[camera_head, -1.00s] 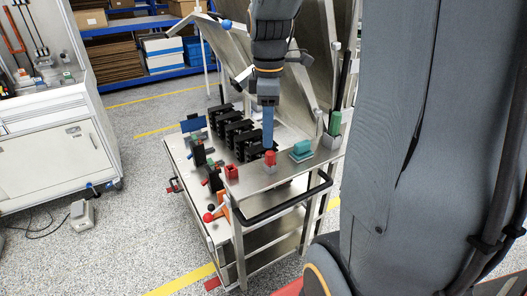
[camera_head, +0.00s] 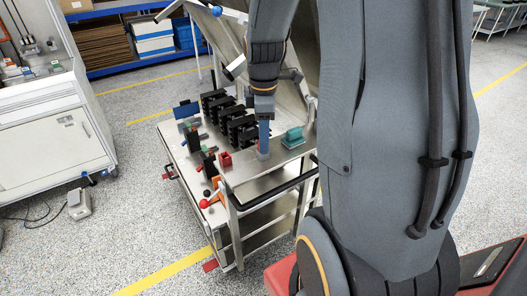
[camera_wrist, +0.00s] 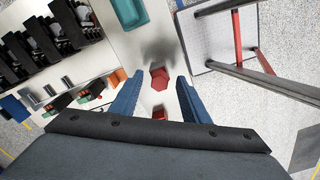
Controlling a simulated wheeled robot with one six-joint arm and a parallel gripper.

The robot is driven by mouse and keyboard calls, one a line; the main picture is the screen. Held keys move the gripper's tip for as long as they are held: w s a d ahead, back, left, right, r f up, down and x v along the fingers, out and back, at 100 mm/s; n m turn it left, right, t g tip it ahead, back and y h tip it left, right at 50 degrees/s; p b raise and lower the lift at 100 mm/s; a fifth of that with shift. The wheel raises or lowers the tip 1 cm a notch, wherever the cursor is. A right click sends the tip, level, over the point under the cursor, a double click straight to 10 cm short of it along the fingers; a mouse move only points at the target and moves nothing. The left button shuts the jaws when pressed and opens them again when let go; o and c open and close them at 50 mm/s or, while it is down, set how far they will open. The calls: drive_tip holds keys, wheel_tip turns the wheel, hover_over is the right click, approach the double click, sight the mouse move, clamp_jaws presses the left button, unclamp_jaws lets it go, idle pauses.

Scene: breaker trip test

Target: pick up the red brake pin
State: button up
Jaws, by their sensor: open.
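The red brake pin (camera_wrist: 159,78) shows in the wrist view as a small red hexagonal top, between and apart from the two blue fingers. My gripper (camera_wrist: 155,84) is open and empty, pointing down over it. In the head view my gripper (camera_head: 264,146) is just above the right end of the cart's front shelf, and its fingers hide the red of the pin. Only the pin's grey base shows below the fingertips. I cannot tell how far down along the pin the fingertips reach.
A row of black breakers (camera_head: 232,121) is behind. A dark handle bar (camera_head: 276,188) runs along the cart's front edge. A red-balled lever (camera_head: 204,203) is at the front left.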

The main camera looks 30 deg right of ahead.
clamp_jaws()
drive_tip(key=shift+r, duration=0.1)
